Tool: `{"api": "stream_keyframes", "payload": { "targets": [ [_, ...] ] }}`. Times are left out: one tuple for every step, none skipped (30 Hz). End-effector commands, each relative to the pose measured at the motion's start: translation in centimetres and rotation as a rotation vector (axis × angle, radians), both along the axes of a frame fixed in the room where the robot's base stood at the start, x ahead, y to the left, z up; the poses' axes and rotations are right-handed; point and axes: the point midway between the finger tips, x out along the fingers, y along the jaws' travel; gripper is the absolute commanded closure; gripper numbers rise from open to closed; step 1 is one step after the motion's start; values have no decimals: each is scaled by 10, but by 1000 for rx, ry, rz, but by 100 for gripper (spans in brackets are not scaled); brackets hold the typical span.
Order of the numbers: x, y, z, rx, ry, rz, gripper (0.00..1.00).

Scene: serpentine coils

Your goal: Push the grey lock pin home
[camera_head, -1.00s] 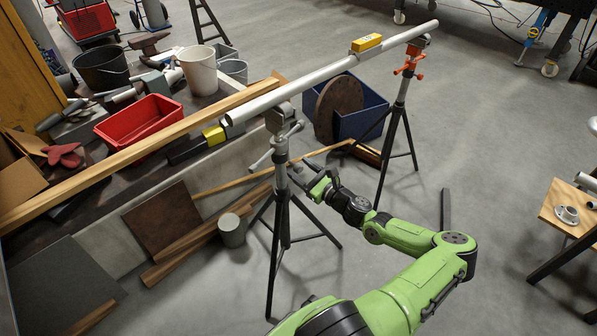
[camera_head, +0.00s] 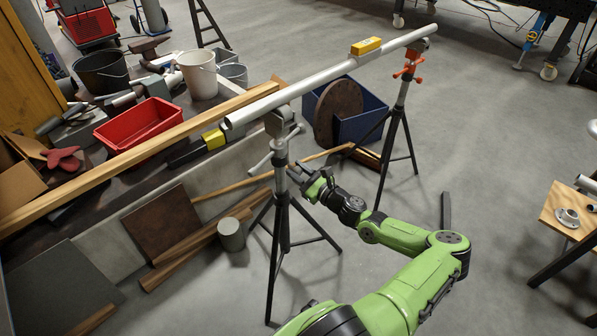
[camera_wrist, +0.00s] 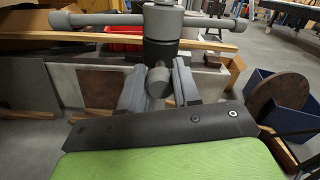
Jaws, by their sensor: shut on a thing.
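The near stand (camera_head: 281,160) is a tripod with a grey post and a T-handle, holding up one end of a long silver pipe (camera_head: 300,78). In the wrist view, its grey post and collar (camera_wrist: 161,45) stand straight ahead, with the T-handle bar (camera_wrist: 90,20) across above. The grey lock pin (camera_wrist: 158,84) sticks out from the post toward me, low on the collar. My gripper (camera_head: 301,174) is beside the post, below the T-handle. In the wrist view, its two grey fingers (camera_wrist: 158,78) are shut on the pin from both sides. How deep the pin sits is hidden.
A yellow level (camera_head: 366,45) lies on the pipe near the far stand (camera_head: 403,90), which has orange knobs. A blue bin (camera_head: 365,125) holds a brown disc. A cluttered bench (camera_head: 185,165) with a red tray (camera_head: 137,119) is on the left.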

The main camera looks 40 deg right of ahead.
Motion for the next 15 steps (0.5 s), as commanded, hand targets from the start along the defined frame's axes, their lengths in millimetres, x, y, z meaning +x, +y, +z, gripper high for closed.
{"api": "stream_keyframes", "payload": {
  "targets": [
    [6,1,3,-1,-3,3,100],
    [11,1,3,-2,-3,3,100],
    [17,1,4,-1,-3,3,100],
    [20,1,4,-1,-3,3,100],
    [23,1,4,-1,-4,2,100],
    [26,1,4,-1,-6,2,100],
    [27,1,4,-2,-6,1,100],
    [28,1,4,-2,-7,1,100],
    [28,1,4,-2,-7,0,100],
    [27,1,4,-2,-8,0,100],
    [27,1,4,-2,-9,0,100],
    [28,1,4,-2,-9,0,100],
    [28,1,4,-2,-10,0,100],
    [28,1,5,-2,-10,0,100],
    [28,1,5,-2,-11,0,64]
  ]
}}
